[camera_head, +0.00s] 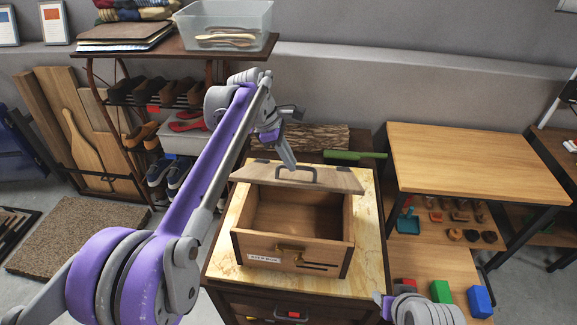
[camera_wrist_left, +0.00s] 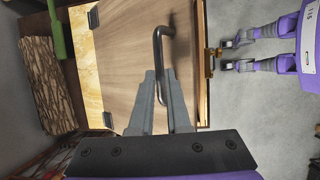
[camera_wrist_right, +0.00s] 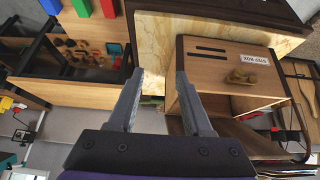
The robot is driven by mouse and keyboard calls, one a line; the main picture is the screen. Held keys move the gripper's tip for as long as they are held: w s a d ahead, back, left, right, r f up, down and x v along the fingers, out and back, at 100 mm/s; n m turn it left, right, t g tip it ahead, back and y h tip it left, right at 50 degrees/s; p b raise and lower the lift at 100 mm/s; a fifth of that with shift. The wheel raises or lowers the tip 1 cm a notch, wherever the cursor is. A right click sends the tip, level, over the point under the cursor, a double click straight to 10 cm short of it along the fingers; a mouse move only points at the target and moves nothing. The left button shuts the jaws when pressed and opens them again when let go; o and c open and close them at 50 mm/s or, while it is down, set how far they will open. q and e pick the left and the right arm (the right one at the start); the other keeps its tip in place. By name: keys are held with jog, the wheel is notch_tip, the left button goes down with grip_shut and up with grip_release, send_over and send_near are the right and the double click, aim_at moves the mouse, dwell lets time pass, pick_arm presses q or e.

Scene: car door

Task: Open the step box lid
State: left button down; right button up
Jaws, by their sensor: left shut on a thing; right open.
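The wooden step box (camera_head: 295,262) sits on a marble-topped cabinet, with a small label and a brass latch on its front. Its wooden lid (camera_head: 335,181) is raised and tilted back toward the hinges, so the empty-looking interior shows. My left gripper (camera_head: 289,166) is at the dark bar handle (camera_head: 310,182) of the lid. In the left wrist view its fingers (camera_wrist_left: 160,78) are closed around one end of the handle (camera_wrist_left: 158,42). My right gripper (camera_wrist_right: 155,78) is open and empty, in front of the box (camera_wrist_right: 218,75) in the right wrist view.
The marble top (camera_head: 367,255) has narrow free room around the box. A green-handled tool (camera_head: 355,155) and a log (camera_head: 318,138) lie behind it. A wooden table (camera_head: 475,160) stands at right, with colored blocks (camera_head: 440,291) on a lower surface. A shoe rack stands at left.

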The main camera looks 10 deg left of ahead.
jog(key=shift+c, duration=0.3)
jog(key=shift+c, duration=1.3)
jog(key=shift+w+a+n, duration=0.2)
jog(key=shift+n, duration=0.4)
jog(key=shift+c, duration=1.1)
jog(key=w+a+n, duration=0.1)
jog(key=n, duration=0.1)
jog(key=w+a+n, duration=0.1)
jog(key=n, duration=0.2)
jog(key=w+a+n+h, duration=0.1)
jog(key=n, duration=0.2)
jog(key=shift+w+a+r, duration=0.1)
jog(key=shift+r, duration=0.1)
grip_shut()
jog(key=w+a+r+n+t, duration=0.2)
jog(key=a+r+n+t, duration=0.15)
jog(key=a+n, duration=0.9)
jog(key=w+a+r+n+t, duration=0.3)
jog(key=a+n+t, duration=0.1)
jog(key=a+n, duration=0.85)
jog(key=w+d+n, duration=0.1)
jog(key=w+d, duration=0.1)
jog(key=w, duration=0.9)
jog(key=shift+n+y, duration=0.3)
jog(key=shift+y, duration=0.1)
